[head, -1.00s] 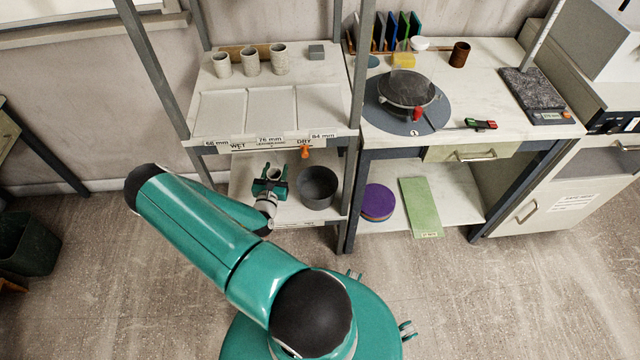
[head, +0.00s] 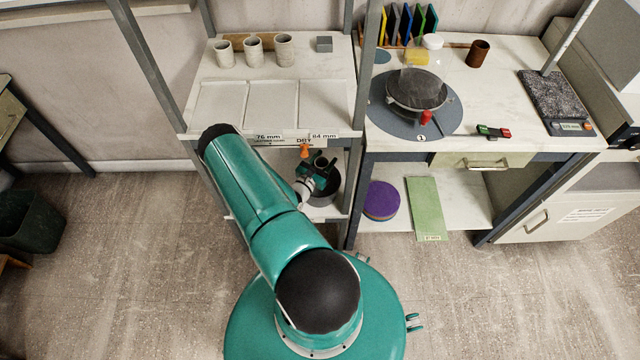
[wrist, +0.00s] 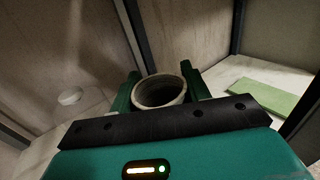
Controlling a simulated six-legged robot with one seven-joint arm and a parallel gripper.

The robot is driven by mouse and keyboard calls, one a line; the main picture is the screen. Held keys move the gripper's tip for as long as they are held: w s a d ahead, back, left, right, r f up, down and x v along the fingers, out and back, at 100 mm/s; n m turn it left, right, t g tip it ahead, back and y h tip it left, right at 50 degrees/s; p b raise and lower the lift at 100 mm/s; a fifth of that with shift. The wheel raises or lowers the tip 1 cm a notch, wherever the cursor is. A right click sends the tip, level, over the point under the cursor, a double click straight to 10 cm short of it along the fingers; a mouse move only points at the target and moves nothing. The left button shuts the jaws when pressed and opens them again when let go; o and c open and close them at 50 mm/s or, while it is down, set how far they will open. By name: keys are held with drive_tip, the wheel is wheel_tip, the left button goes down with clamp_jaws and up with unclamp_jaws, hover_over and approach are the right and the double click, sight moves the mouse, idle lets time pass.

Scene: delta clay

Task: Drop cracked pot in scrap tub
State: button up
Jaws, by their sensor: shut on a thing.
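My gripper (head: 318,166) is at the lower shelf of the left rack, shut on a grey clay pot. In the wrist view the pot (wrist: 160,92) stands between the two green fingers, its round open mouth facing the camera. I cannot make out a crack. The dark grey round scrap tub (head: 325,196) stands on the lower shelf. In the head view my gripper and the pot overlap the tub and hide part of it; the pot's height over it is hard to tell. The tub does not show in the wrist view.
Several grey pots (head: 253,50) stand on the upper shelf, above my gripper. A rack post (head: 357,150) stands just right of the tub. A green board (head: 427,208) lies further right.

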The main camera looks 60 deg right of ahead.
sight(325, 164)
drive_tip(key=shift+f, duration=1.6)
drive_tip(key=o, duration=1.1)
drive_tip(key=shift+r, duration=0.15)
